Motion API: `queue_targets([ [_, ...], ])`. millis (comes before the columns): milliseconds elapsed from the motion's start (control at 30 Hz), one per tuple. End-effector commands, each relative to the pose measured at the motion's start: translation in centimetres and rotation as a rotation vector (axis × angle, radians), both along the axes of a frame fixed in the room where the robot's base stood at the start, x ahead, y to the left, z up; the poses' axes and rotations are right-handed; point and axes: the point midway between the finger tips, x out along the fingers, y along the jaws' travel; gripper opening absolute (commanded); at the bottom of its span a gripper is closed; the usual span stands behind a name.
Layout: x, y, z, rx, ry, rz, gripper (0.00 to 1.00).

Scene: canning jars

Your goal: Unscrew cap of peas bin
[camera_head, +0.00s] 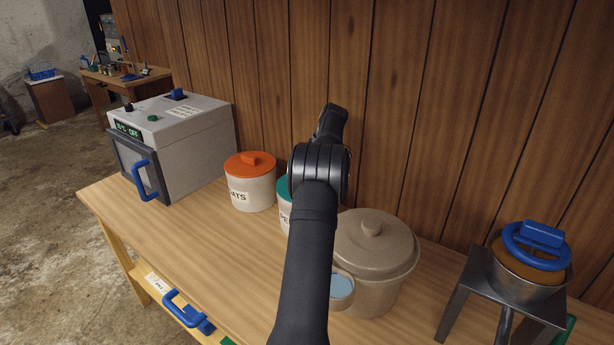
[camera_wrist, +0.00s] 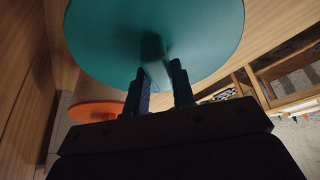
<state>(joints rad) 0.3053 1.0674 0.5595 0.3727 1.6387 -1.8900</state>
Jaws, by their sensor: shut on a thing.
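The peas bin (camera_head: 285,214) is white with a partly visible "PE" label. It stands on the wooden bench, mostly hidden behind my arm. Its teal cap (camera_head: 282,187) sits on top, and only its left edge shows in the head view. In the wrist view the teal cap (camera_wrist: 205,35) fills the upper middle, with its raised grip bar (camera_wrist: 154,58) between my fingers. My gripper (camera_wrist: 162,78) is shut on that bar. In the head view my fingers are hidden behind my arm.
A white bin lettered "ATS" with an orange cap (camera_head: 250,165) stands just left of the peas bin. A beige lidded pot (camera_head: 376,260) stands close on the right. A grey oven (camera_head: 175,145) is at the left, and the wooden wall rises behind.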

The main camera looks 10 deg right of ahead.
Motion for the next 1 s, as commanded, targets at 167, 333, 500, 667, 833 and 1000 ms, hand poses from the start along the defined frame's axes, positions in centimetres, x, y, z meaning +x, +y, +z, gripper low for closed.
queue_targets([
  [167, -0.08, 0.06, -0.12, 0.001, 0.004, 0.003, 0.00],
  [333, 0.05, 0.08, -0.15, 0.001, 0.003, 0.059, 0.00],
  [500, 0.21, 0.09, -0.23, 0.001, 0.003, 0.264, 0.00],
  [667, 0.18, 0.07, -0.20, 0.001, 0.005, 0.384, 0.00],
  [833, 0.16, 0.07, -0.17, 0.002, 0.004, 0.402, 0.00],
  [1000, 0.16, 0.07, -0.18, 0.002, 0.005, 0.401, 0.37],
])
